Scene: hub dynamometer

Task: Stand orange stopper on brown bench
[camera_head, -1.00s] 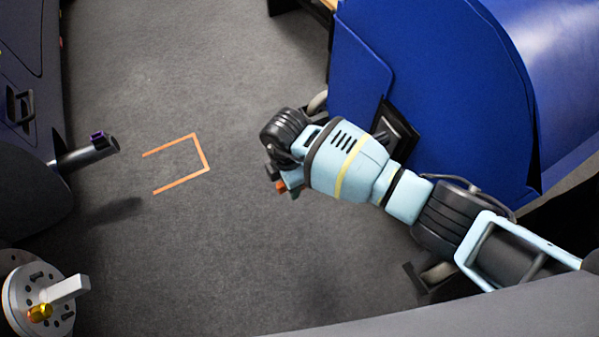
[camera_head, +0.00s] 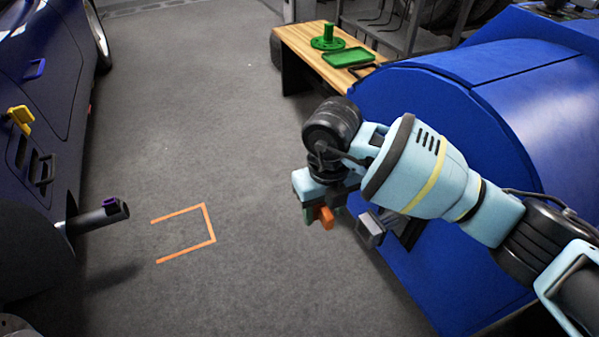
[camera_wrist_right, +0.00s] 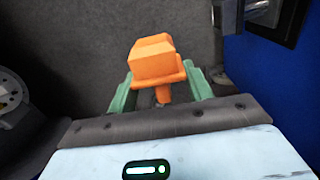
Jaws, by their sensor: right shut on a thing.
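The orange stopper (camera_wrist_right: 155,65) is held between the green fingers of my right gripper (camera_wrist_right: 160,95) in the right wrist view. It has a blocky head, a wider flange and a narrow stem between the fingers. In the head view the stopper (camera_head: 326,217) shows at the tip of my right gripper (camera_head: 318,215), held in the air above the grey floor. The brown bench (camera_head: 298,46) stands at the top, beyond the gripper, with a wood-grain top and dark legs. My left gripper is not in view.
A green tray (camera_head: 348,57) and a green flanged post (camera_head: 328,38) occupy the bench's right part; its left part is bare. A large blue machine (camera_head: 450,110) stands right of the gripper. A dark blue car (camera_head: 50,100) is at left. Orange marking (camera_head: 205,225) lies on open floor.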

